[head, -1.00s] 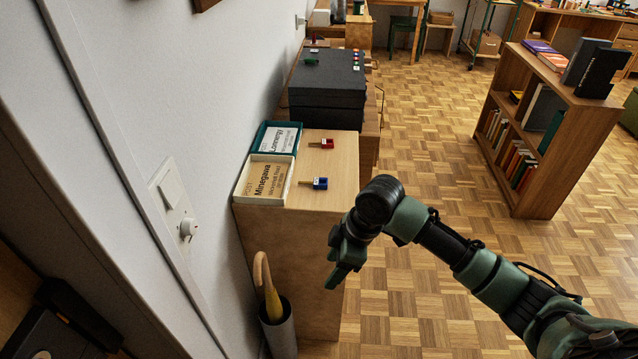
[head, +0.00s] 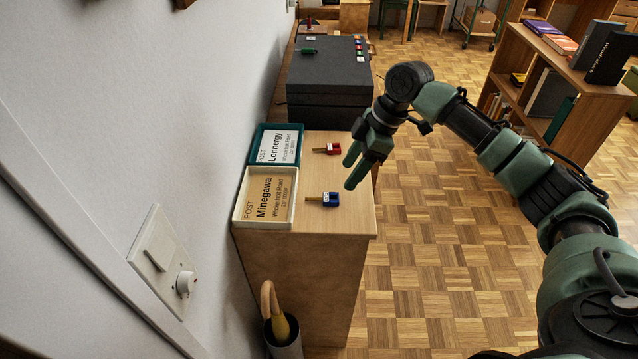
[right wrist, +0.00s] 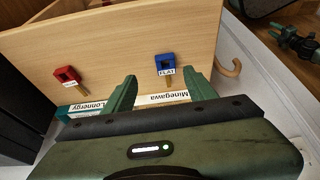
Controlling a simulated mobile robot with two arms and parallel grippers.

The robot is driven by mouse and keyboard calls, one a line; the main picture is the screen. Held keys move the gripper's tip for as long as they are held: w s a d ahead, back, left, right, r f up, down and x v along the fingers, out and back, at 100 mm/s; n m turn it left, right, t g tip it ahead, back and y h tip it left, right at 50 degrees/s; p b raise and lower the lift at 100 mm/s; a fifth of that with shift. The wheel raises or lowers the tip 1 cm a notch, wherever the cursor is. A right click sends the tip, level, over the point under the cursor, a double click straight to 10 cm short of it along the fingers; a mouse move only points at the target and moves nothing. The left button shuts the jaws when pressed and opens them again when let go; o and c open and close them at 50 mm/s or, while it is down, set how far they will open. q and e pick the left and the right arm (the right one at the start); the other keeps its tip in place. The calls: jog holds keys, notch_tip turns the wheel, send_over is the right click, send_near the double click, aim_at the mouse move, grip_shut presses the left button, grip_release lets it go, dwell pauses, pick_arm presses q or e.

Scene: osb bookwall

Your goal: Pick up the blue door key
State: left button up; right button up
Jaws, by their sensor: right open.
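The blue door key (head: 331,199) lies on the wooden cabinet top, its brass shaft pointing left toward the cream Minegawa tray. It also shows in the right wrist view (right wrist: 166,66), with a white label reading FLAT, seen between and beyond the fingertips. My right gripper (head: 352,168) is open and empty, up and to the right of the blue key in the head view. Its two green fingers also show in the right wrist view (right wrist: 163,88). They are apart from the key. My left gripper is not in view.
A red key (head: 327,149) lies behind the blue one. The cream Minegawa tray (head: 240,213) and teal Lonnergy tray (head: 254,147) stand along the wall side. Dark grey boxes (head: 330,85) stand behind. An umbrella stand (head: 287,345) is at the cabinet's front. The cabinet top's front right (head: 345,222) is clear.

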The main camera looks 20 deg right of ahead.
aim_at(338, 197)
jog(key=f, duration=0.1)
jog(key=a+f, duration=0.1)
jog(key=f, duration=0.1)
jog(key=shift+s+a+p, duration=0.15)
jog(key=shift+a+p, duration=0.15)
jog(key=shift+p, duration=0.1)
jog(key=x, duration=0.4)
jog(key=shift+p, duration=0.3)
grip_shut()
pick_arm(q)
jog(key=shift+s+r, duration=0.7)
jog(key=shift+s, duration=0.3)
